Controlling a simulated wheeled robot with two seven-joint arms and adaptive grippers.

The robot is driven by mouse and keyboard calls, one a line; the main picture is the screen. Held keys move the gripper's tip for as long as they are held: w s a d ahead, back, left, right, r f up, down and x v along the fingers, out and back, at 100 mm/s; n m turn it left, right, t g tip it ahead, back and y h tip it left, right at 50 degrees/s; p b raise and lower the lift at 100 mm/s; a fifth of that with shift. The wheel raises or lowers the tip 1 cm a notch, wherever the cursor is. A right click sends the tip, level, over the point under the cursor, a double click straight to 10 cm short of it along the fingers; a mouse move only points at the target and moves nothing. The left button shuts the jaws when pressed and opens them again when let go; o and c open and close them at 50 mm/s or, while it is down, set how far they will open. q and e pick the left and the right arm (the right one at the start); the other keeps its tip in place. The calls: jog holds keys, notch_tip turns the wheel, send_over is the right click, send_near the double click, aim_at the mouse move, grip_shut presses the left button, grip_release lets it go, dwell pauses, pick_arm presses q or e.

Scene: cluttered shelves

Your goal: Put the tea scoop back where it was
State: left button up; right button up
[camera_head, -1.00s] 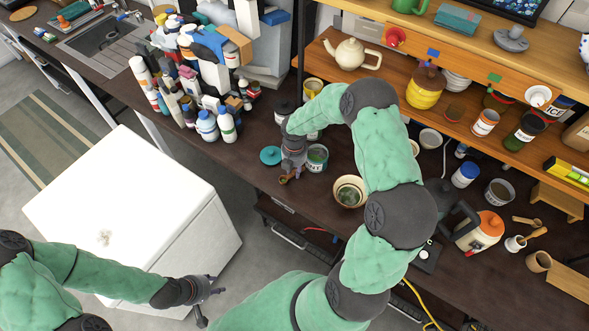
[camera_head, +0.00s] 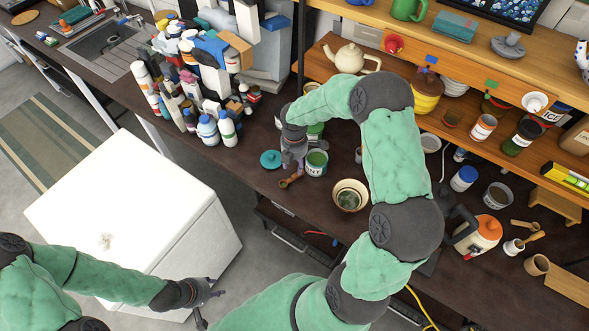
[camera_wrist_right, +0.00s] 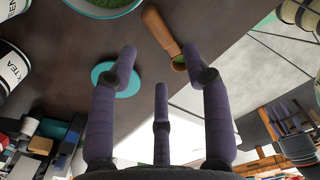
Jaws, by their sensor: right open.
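The small wooden tea scoop (camera_head: 290,182) lies on the dark counter near its front edge. In the right wrist view the scoop (camera_wrist_right: 160,32) sits just beyond my fingertips, not between them. My right gripper (camera_head: 293,162) is open and empty above the counter, close to the scoop. Its spread fingers also show in the right wrist view (camera_wrist_right: 162,70). An open tea tin with green contents (camera_head: 316,160) stands right of the gripper, and a teal lid (camera_head: 270,159) lies left of it. My left gripper (camera_head: 212,297) is open and empty beside the white box, over the floor.
A bowl with green contents (camera_head: 349,196) stands right of the tin. Bottles and cartons crowd the counter at the left (camera_head: 208,130). A kettle with an orange lid (camera_head: 480,235) stands at the right. A wooden shelf with a teapot (camera_head: 350,58) is behind my right arm.

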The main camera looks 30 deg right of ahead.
aim_at(294, 174)
notch_tip(294, 174, up, 5)
jog(key=s+a+f+m+y, duration=0.2)
jog(key=s+a+f+m, duration=0.1)
jog(key=a+f+m, duration=0.4)
jog(key=s+a+f+m+y, duration=0.1)
jog(key=s+a+f+m, duration=0.15)
jog(key=a+f, duration=0.5)
jog(key=s+a+f+m+y, duration=0.1)
jog(key=s+a+f+m, duration=0.2)
jog(key=s+a+m, duration=0.6)
jog(key=s+m, duration=0.2)
jog(key=s, duration=0.1)
jog(key=shift+s+f, duration=0.2)
jog(key=shift+f, duration=0.2)
jog(key=shift+d, duration=0.15)
